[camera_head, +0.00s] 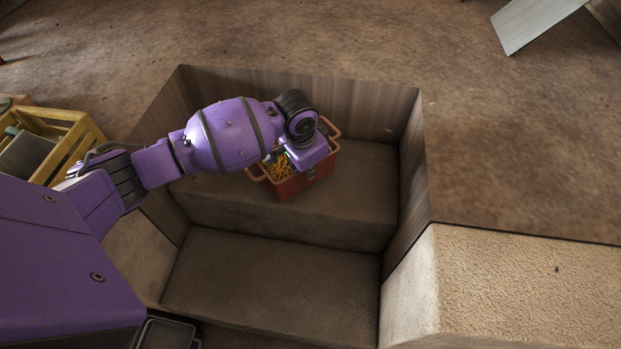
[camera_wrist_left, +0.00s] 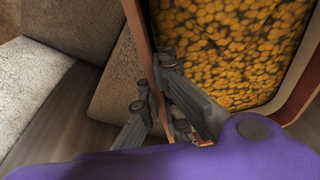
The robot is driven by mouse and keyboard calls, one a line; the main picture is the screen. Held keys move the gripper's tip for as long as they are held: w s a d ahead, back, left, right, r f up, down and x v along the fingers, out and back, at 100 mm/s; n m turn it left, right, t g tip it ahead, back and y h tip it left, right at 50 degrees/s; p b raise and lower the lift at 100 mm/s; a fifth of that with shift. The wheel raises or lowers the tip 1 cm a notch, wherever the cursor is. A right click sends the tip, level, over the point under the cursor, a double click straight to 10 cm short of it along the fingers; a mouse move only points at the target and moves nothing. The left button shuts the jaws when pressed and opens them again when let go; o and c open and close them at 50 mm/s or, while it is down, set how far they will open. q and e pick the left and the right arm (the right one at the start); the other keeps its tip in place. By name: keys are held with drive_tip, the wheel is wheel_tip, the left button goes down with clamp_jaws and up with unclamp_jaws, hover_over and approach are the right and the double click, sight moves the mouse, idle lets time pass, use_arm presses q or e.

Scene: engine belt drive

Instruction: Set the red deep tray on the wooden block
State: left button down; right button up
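The red deep tray (camera_head: 291,187) is filled with yellow-orange pieces and has handles at its ends. It appears at the raised brown step inside a wood-walled recess; I cannot tell whether it touches the step. It also shows in the left wrist view (camera_wrist_left: 140,22), filled with round yellow pieces (camera_wrist_left: 235,45). My left gripper (camera_wrist_left: 153,82) straddles the tray's wall, one finger inside and one outside, and looks shut on it. In the head view my wrist hides the fingers. My right gripper is not in view. I cannot tell which surface is the wooden block.
Wood-grain walls (camera_head: 335,101) surround the recess. A lower brown step (camera_head: 270,285) lies in front, bare. A pale rough block (camera_head: 530,290) stands at the right. A yellow crate (camera_head: 75,135) is at the left, and a dark tray (camera_head: 168,335) at the bottom.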

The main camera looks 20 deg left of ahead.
use_arm(q)
drive_tip(key=shift+w+d+f, duration=0.1)
drive_tip(key=shift+w+f, duration=0.1)
drive_tip(key=shift+w, duration=0.2)
wheel_tip(320, 180, down, 3)
drive_tip(key=shift+f+b, duration=0.1)
drive_tip(key=shift+b, duration=0.6)
drive_tip(key=shift+w, duration=0.1)
drive_tip(key=c, duration=2.5)
unclamp_jaws()
drive_tip(key=shift+f, duration=0.2)
drive_tip(key=o, duration=0.5)
drive_tip(key=shift+r, duration=0.15)
